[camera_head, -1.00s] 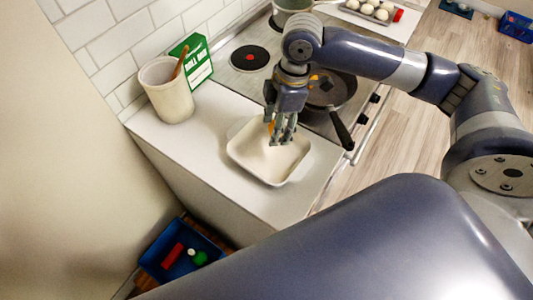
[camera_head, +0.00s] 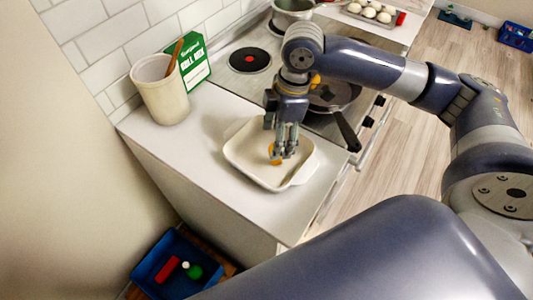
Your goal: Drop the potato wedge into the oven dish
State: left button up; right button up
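The oven dish (camera_head: 240,165) is a white rectangular dish on the pale counter, beside the stove. My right gripper (camera_head: 282,153) points down with its fingertips over the inside of the dish. The orange potato wedge (camera_head: 274,155) shows at the fingertips, and the fingers look closed on it. They hide part of it. Whether the wedge touches the dish floor is unclear. My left gripper is not in view.
A cream pot (camera_head: 160,95) with a wooden utensil and a green box (camera_head: 194,62) stand behind the dish. A dark frying pan (camera_head: 345,131) on the stove has its handle near the dish. A blue crate (camera_head: 150,272) is on the floor.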

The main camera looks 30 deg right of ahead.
dwell(0.3)
jog(key=shift+r, duration=0.25)
notch_tip(320, 180, up, 11)
jog(key=d, duration=0.1)
jog(key=shift+s+d+r, duration=0.2)
jog(key=shift+d, duration=0.2)
